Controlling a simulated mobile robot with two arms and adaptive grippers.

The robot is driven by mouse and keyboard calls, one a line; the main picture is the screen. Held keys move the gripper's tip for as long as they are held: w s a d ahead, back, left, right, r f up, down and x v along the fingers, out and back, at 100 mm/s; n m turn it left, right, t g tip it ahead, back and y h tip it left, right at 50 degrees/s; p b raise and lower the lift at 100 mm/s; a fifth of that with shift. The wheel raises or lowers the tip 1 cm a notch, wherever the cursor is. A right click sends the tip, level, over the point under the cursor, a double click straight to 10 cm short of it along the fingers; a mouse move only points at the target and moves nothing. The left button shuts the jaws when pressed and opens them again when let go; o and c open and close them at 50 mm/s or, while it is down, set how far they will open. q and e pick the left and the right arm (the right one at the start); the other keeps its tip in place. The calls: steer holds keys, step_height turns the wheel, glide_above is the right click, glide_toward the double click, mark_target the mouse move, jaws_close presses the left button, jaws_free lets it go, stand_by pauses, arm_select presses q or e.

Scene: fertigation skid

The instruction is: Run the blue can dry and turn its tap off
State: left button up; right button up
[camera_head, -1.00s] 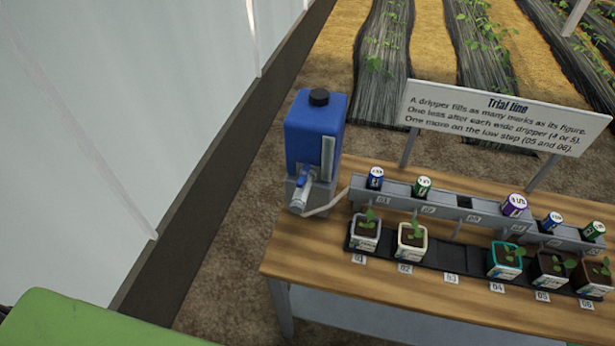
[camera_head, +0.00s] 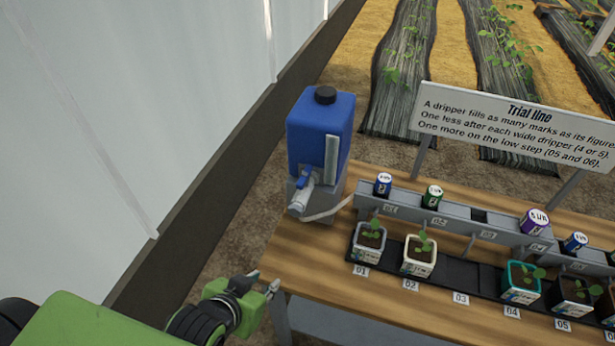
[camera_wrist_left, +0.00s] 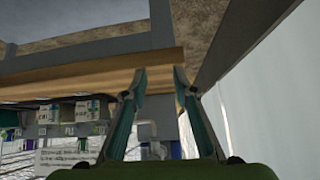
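The blue can (camera_head: 318,130) with a black cap stands upright on a grey stand at the table's left end. A pale upright strip (camera_head: 331,158) is on its front; I cannot read a level in it. Its tap (camera_head: 303,190) has a blue handle and a light spout, low on the front; a pale tube runs right from there. My left gripper (camera_head: 265,281) is open and empty, by the table's left front edge, below and left of the tap and apart from it. In the left wrist view its fingers (camera_wrist_left: 160,75) are spread near the wooden edge. My right gripper is out of view.
The wooden table (camera_head: 310,262) carries a grey rail (camera_head: 455,228) with numbered drippers and several potted seedlings on a black strip. A sign (camera_head: 510,128) stands behind. The pale wall (camera_head: 120,110) is at left. The tabletop in front of the can is clear.

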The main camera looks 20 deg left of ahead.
mark_target(310, 166)
arm_select(q)
steer(key=w+r+t, duration=0.1)
steer(key=r, duration=0.1)
steer(key=w+r+t, duration=0.1)
steer(key=r, duration=0.1)
steer(key=w+d+r+t, duration=0.1)
steer(key=t, duration=0.1)
steer(key=shift+w+r, duration=0.35)
steer(key=shift+r, duration=0.05)
step_height(310, 166, up, 11)
steer(key=d+t+h, duration=0.1)
steer(key=d+t, duration=0.1)
steer(key=t, duration=0.4)
steer(key=w+p, duration=0.1)
steer(key=w, duration=0.3)
steer(key=w+p, duration=0.1)
steer(key=w, duration=0.3)
steer(key=w+d+p, duration=0.1)
steer(key=w, duration=0.4)
steer(key=shift+w+f, duration=0.1)
steer(key=shift+w+d+f, duration=0.1)
steer(key=shift+w, duration=0.45)
jaws_close()
